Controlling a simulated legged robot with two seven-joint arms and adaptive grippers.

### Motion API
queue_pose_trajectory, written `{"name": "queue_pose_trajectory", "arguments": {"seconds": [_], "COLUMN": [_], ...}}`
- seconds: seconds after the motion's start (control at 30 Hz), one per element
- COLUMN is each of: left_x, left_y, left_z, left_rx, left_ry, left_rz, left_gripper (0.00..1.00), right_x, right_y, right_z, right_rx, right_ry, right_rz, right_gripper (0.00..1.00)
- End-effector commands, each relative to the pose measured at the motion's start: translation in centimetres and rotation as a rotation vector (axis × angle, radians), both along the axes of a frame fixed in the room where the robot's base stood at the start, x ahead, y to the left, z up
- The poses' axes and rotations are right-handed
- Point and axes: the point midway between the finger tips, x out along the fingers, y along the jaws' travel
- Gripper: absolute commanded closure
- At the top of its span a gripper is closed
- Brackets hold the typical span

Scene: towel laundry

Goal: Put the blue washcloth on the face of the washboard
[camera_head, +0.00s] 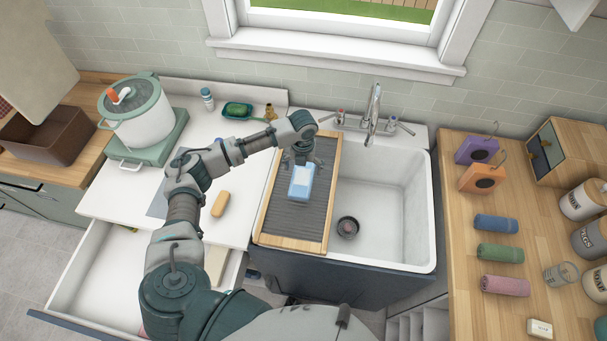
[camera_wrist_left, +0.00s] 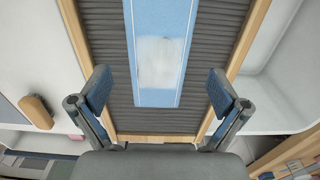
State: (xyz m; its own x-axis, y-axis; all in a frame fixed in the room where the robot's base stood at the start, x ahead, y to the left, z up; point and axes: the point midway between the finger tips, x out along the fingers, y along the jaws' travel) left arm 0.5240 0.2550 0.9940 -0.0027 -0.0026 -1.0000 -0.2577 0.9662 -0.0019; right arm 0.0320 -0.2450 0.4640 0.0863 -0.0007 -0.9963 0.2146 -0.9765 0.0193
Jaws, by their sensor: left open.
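The washboard (camera_head: 293,222), a grey ribbed face in a wooden frame, lies across the left part of the sink. The light blue washcloth (camera_head: 301,182) lies flat on the ribbed face, lengthwise along it. In the left wrist view the washcloth (camera_wrist_left: 158,60) shows a whitish patch, and ribs of the washboard (camera_wrist_left: 215,60) show on both sides of it. My left gripper (camera_head: 303,160) is over the far end of the washcloth. In the wrist view its fingers (camera_wrist_left: 160,95) are wide apart with nothing between them gripped. My right gripper is not in view.
The white sink (camera_head: 385,200) with a tap (camera_head: 372,110) is right of the washboard. Rolled blue, green and pink towels (camera_head: 500,253) lie on the right counter. A soap-coloured block (camera_head: 220,204) and a pot (camera_head: 140,115) are at left. A drawer (camera_head: 95,275) stands open.

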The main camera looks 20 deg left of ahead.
Motion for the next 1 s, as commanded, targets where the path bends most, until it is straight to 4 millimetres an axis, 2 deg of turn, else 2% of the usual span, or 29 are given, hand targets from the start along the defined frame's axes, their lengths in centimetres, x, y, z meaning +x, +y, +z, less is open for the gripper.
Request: {"name": "queue_pose_trajectory", "arguments": {"seconds": [0.2, 0.4, 0.57, 1.0], "left_x": [0.1, 0.1, 0.0, 0.0], "left_y": [-0.1, -0.1, 0.0, 0.0], "left_z": [4.9, 7.4, 8.0, 7.9], "left_rx": [0.000, 0.001, -0.001, 0.000], "left_ry": [-0.003, -0.001, 0.001, 0.001], "left_rz": [-0.002, -0.001, -0.001, -0.001], "left_gripper": [0.01, 0.01, 0.01, 0.01], "right_x": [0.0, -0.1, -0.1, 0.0], "right_y": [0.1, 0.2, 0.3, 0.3], "right_z": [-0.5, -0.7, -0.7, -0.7], "right_rx": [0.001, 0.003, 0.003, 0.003], "right_ry": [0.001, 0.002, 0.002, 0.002], "right_rz": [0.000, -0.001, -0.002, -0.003], "right_gripper": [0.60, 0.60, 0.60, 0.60]}}
